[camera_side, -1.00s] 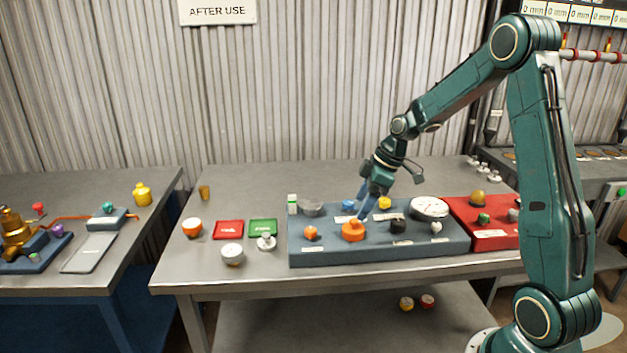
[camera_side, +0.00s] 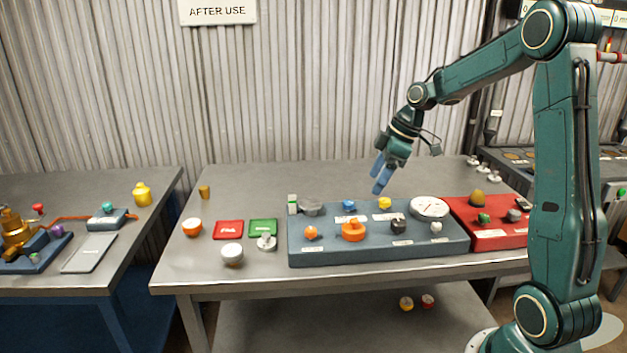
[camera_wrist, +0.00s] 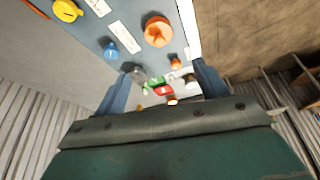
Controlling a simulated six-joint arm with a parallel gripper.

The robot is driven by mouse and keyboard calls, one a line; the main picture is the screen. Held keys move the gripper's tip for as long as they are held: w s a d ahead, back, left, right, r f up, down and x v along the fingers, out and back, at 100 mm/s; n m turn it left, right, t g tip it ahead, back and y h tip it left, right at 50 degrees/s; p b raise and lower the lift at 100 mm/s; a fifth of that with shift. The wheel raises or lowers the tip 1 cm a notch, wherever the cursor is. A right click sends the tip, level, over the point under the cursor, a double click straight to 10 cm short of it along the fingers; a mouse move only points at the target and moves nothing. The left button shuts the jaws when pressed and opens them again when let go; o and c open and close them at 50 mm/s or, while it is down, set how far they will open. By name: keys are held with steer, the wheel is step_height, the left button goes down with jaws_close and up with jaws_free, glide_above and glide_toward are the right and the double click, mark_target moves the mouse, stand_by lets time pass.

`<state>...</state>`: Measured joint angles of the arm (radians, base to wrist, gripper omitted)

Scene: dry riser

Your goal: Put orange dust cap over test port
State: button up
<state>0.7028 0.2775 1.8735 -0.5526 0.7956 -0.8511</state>
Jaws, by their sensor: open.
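A wide orange cap-like piece (camera_side: 353,232) with a raised grip sits upright on the blue-grey board (camera_side: 300,256). It also shows near the top of the wrist view (camera_wrist: 157,31). Whatever is under it is hidden, and I cannot tell if a test port is there. A smaller orange knob (camera_side: 310,232) stands left of it. My gripper (camera_side: 381,182) is open and empty, above and behind the board, clear of the orange piece. Its blue fingers stand apart in the wrist view (camera_wrist: 165,88).
The board also holds a blue knob (camera_side: 349,206), a yellow knob (camera_side: 384,203), a black knob (camera_side: 398,226) and a white gauge (camera_side: 429,208). A red board (camera_side: 490,241) adjoins on the right. Red (camera_side: 228,230) and green (camera_side: 263,227) trays lie left. The table behind the board is clear.

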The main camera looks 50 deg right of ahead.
steer(key=shift+a, duration=0.1)
steer(key=s+a+r+m+h, duration=0.1)
steer(key=s+a+r, duration=0.3)
steer(key=a, duration=0.2)
steer(key=s+a+r+m+h, duration=0.1)
steer(key=s+a+r+m, duration=0.2)
steer(key=a, duration=0.4)
steer(key=s+a+m+t, duration=0.1)
steer(key=s+a, duration=0.2)
steer(key=s, duration=0.4)
steer(key=s+a+m+t, duration=0.1)
steer(key=s+a, duration=0.2)
steer(key=s, duration=0.4)
steer(key=shift+f+m, duration=0.15)
steer(key=shift+m, duration=0.25)
